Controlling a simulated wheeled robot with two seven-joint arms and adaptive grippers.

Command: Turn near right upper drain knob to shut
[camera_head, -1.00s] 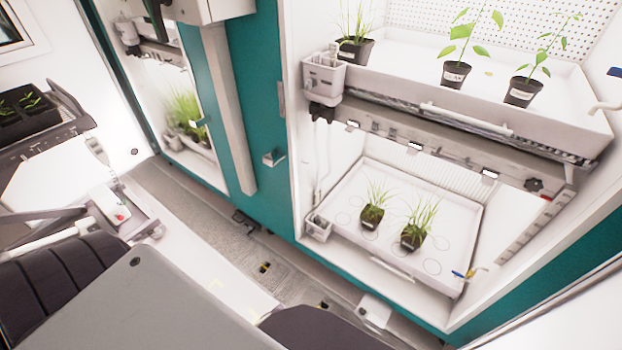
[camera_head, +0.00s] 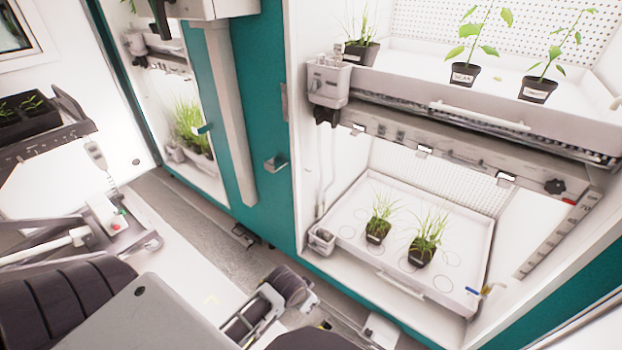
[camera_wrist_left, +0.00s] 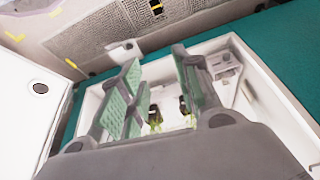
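At the right edge of the head view, a small drain knob (camera_head: 616,103) shows beside the upper tray (camera_head: 450,88) of the right chamber. It is cut by the picture edge, and how it is turned cannot be told. A lower drain knob with a blue handle (camera_head: 473,290) and a brass-coloured body is at the right corner of the lower tray (camera_head: 345,235). My left gripper (camera_wrist_left: 158,68) is open in the left wrist view, its green-padded fingers apart with nothing held. It is away from both knobs. My right gripper is not in view.
Potted seedlings (camera_head: 462,75) stand on the upper tray and grassy pots (camera_head: 378,232) on the lower one. A shelf rail with a black knob (camera_head: 555,186) crosses the chamber. A teal post (camera_head: 262,120) divides the chambers. A bench (camera_head: 40,140) stands at left.

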